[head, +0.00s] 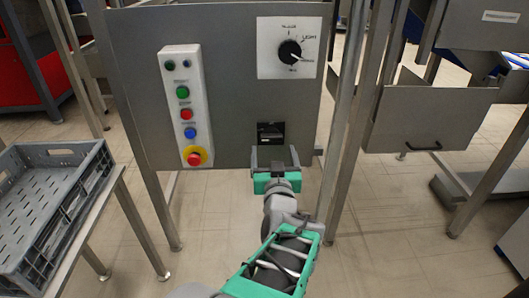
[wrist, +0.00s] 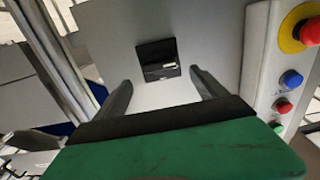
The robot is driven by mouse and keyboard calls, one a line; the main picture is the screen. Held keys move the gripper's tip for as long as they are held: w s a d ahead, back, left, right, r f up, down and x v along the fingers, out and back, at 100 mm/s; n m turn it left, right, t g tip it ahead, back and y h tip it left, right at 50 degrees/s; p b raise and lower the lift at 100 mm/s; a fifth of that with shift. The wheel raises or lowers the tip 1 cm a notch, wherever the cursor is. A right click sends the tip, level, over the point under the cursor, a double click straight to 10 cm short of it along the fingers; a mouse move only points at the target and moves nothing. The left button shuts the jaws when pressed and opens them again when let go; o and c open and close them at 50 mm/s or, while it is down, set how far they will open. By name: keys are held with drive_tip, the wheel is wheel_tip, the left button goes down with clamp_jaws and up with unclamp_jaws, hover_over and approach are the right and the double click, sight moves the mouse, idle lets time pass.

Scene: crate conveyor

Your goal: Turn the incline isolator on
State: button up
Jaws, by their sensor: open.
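A grey control panel (head: 225,100) stands ahead in the head view. A black switch in a dark square recess (head: 270,133) sits low on the panel; it also shows in the wrist view (wrist: 158,60). Its lettering is too small to read, so I cannot tell which control is the incline isolator. A black rotary knob (head: 290,51) on a white plate is higher up, its pointer towards the upper right. My gripper (head: 274,156) is open and empty just below the black switch. In the wrist view the switch lies beyond and between the two fingers, apart from them.
A white button strip (head: 187,105) with several coloured buttons and a red emergency stop on yellow is left of the switch. A grey crate (head: 60,175) rests at the left. A metal post (head: 345,110) stands close right of my arm.

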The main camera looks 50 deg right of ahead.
sight(272, 139)
drive_tip(key=b+x, duration=0.1)
drive_tip(key=x, duration=0.5)
drive_tip(key=shift+w+d, duration=0.25)
drive_tip(key=shift+d, duration=0.05)
drive_tip(key=shift+c, duration=0.2)
drive_tip(key=c, duration=1.3)
